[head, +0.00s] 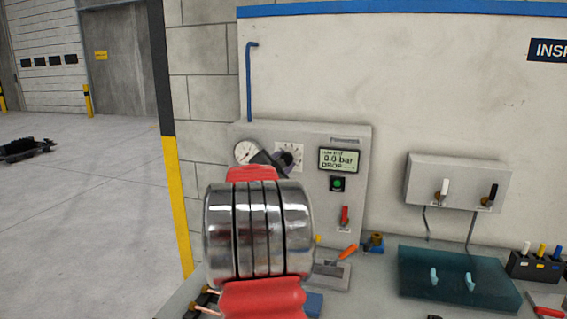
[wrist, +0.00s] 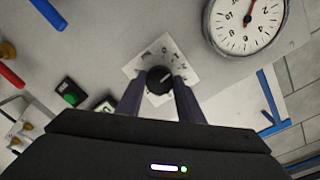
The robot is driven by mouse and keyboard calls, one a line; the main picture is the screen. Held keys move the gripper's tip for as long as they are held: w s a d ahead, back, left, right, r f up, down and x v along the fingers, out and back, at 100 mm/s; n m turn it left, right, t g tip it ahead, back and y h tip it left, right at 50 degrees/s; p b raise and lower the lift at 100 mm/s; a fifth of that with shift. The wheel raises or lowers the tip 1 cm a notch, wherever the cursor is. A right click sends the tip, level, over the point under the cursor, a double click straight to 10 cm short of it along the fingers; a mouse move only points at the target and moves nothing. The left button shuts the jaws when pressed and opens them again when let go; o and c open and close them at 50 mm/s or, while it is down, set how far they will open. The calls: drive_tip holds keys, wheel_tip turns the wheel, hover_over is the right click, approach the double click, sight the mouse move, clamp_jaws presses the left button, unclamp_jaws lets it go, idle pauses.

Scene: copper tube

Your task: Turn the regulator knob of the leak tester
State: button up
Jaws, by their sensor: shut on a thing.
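The leak tester (head: 352,205) is a grey panel box against the wall. It bears a round gauge (head: 245,153), a display reading 0.0 bar (head: 340,159), a green button (head: 337,184) and a red lever (head: 344,215). The black regulator knob (wrist: 159,79) sits on a white scale plate, which also shows in the head view. My gripper (wrist: 158,84) is shut on the knob, one dark finger on each side. In the head view my arm hides part of the knob and of the panel's lower left.
A grey box with two levers (head: 457,182) is on the wall to the right. Below it, a teal tray (head: 440,283) lies on the bench. An orange-handled tool (head: 348,251) and a brass fitting (head: 375,242) lie near the tester. Open floor is at the left.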

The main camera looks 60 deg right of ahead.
drive_tip(key=shift+s+d+m, duration=0.1)
drive_tip(key=shift+s+m, duration=0.05)
drive_tip(key=shift+m, duration=0.95)
drive_tip(key=shift+s+m, duration=0.1)
drive_tip(key=shift+m, duration=1)
drive_tip(key=shift+f, duration=0.1)
drive_tip(key=o, duration=1.1)
drive_tip(key=shift+w, duration=0.1)
drive_tip(key=shift+c, duration=0.2)
drive_tip(key=shift+a, duration=0.65)
drive_tip(key=s+a, duration=0.1)
drive_tip(key=a, duration=1.1)
drive_tip(key=shift+s+a+r, duration=0.25)
drive_tip(key=shift+s+r, duration=0.1)
